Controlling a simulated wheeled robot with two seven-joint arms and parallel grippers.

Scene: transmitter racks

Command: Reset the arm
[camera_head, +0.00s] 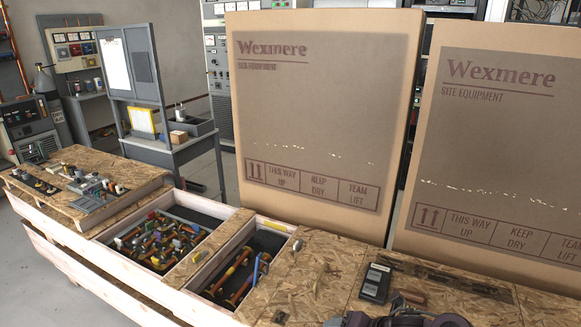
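Two tall cardboard boxes (315,200) (500,215) marked Wexmere stand behind the bench. Open bins (160,245) (245,275) hold mixed tools. A black device (375,282) lies on the bench at right. A grey workstation (150,110) and equipment racks (217,75) stand behind.

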